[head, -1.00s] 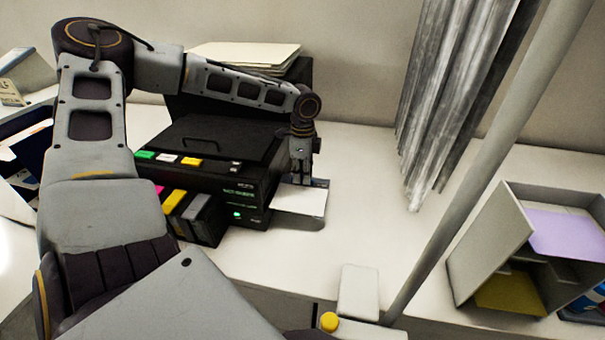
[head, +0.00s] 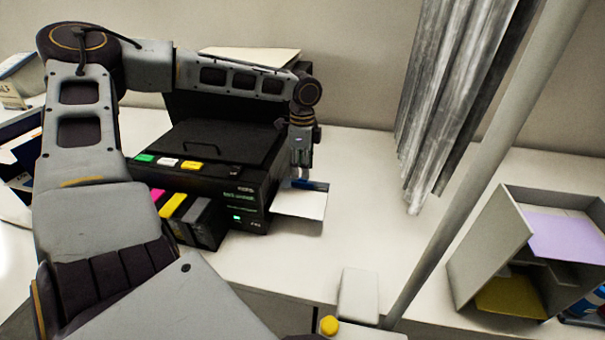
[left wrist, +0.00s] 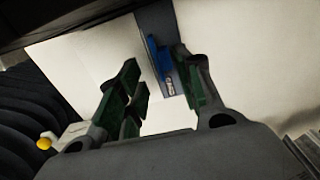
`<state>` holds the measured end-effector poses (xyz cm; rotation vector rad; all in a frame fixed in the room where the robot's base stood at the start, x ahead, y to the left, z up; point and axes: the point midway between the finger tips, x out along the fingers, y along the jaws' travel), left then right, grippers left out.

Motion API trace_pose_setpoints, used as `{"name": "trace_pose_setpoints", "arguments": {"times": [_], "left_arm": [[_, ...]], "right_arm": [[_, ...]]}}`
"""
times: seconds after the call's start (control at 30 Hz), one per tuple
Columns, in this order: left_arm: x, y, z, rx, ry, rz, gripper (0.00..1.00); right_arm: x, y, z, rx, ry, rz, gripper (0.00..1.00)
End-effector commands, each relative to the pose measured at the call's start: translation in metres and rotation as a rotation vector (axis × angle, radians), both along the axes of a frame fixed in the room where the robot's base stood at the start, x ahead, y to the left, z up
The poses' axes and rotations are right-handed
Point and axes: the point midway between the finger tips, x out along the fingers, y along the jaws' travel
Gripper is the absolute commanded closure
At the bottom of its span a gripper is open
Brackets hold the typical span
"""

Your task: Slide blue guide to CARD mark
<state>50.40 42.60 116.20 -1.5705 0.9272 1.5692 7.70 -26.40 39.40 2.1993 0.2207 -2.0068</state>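The blue guide (head: 312,185) sits on the dark strip at the inner end of the printer's paper tray (head: 300,204). In the left wrist view the guide (left wrist: 154,55) is an upright blue piece on the dark strip, with a small pale marking beside it. I cannot read the marking, so I cannot tell where the CARD mark is. My left gripper (head: 301,174) points down just above the guide. Its green-padded fingers (left wrist: 157,64) are apart, with the guide showing beyond and between them; nothing is gripped. My right gripper is not in view.
The black printer (head: 215,165) stands left of the tray, with coloured cartridges (head: 190,212) at its front. A grey pole (head: 480,165) and an open grey organiser (head: 485,245) are at the right. The white table is clear right of the tray.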

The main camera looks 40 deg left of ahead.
Motion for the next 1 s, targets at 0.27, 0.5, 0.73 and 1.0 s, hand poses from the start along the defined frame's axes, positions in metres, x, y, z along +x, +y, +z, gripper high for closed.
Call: {"name": "trace_pose_setpoints", "arguments": {"times": [0.27, 0.5, 0.73, 1.0], "left_arm": [[0.000, 0.000, 0.043, 0.001, -0.003, 0.000, 0.64], [0.000, 0.000, 0.068, 0.001, -0.002, 0.000, 0.64], [-0.001, -0.001, 0.075, 0.000, -0.001, 0.000, 0.64], [0.000, 0.000, 0.075, 0.001, -0.002, 0.000, 0.71]], "right_arm": [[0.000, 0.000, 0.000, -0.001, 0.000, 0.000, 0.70], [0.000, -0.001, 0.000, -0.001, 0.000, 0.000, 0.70], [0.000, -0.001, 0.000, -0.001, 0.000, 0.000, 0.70], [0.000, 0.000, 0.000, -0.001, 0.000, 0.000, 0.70]]}}
